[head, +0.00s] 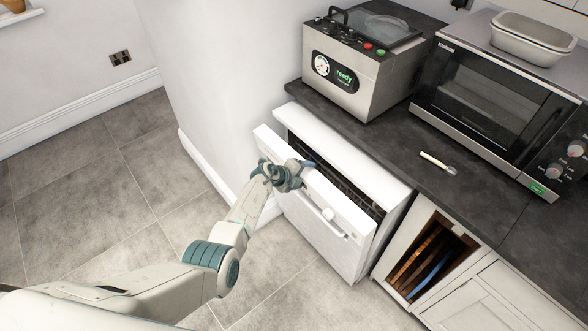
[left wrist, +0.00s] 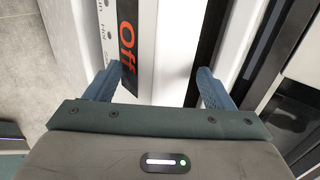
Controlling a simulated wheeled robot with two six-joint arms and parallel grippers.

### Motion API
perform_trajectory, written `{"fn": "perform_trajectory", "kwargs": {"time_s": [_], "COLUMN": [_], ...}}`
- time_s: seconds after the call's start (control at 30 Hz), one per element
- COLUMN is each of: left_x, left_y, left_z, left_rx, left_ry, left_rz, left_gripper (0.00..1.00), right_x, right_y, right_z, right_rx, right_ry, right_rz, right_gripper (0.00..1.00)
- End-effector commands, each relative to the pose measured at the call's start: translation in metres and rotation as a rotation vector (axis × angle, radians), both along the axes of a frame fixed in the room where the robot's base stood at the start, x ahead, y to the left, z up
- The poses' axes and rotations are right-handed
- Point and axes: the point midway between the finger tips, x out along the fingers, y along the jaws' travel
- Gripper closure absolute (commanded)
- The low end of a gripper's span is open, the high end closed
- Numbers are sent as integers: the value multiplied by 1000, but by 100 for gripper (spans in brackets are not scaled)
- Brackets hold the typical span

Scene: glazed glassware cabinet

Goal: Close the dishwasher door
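The white dishwasher door (head: 318,222) is partly open, its top edge leaning out from the counter front. A dark gap behind it shows part of a rack. A bar handle (head: 325,215) runs across its front. My left gripper (head: 287,175) is at the door's top edge, near its left end. In the left wrist view my left gripper (left wrist: 158,85) has its fingers spread, one on each side of the door's top (left wrist: 172,50). An "Off" display (left wrist: 127,35) shows beside the left finger. Whether the fingers touch the door I cannot tell. My right gripper is in no view.
The dark counter (head: 400,165) above holds a grey machine reading "ready" (head: 360,65), a small pale utensil (head: 437,162) and an oven (head: 490,100). An open compartment with boards (head: 430,262) is right of the dishwasher. A white wall (head: 215,80) stands left; the tiled floor (head: 110,190) is clear.

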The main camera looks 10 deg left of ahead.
Motion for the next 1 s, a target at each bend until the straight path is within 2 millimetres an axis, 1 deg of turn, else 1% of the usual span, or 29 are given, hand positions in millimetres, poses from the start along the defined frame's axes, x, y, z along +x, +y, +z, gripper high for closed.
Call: {"fn": "perform_trajectory", "kwargs": {"time_s": [0.03,0.2,0.4,0.6,0.83,0.93,1.0], "left_x": [-5,-19,-29,-33,-33,-34,-40], "left_y": [5,16,27,29,29,29,28], "left_z": [9,25,36,40,40,36,25], "left_rx": [1,0,-1,-1,0,-10,-44], "left_ry": [-4,-6,-10,-9,-9,-7,-2], "left_rz": [0,1,0,0,1,4,18], "left_gripper": [24,24,24,24,24,43,57], "right_x": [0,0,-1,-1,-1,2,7], "right_y": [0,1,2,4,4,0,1], "right_z": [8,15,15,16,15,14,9], "right_rx": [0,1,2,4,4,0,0], "right_ry": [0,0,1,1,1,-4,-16], "right_rz": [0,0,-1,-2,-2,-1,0], "right_gripper": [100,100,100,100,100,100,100]}}
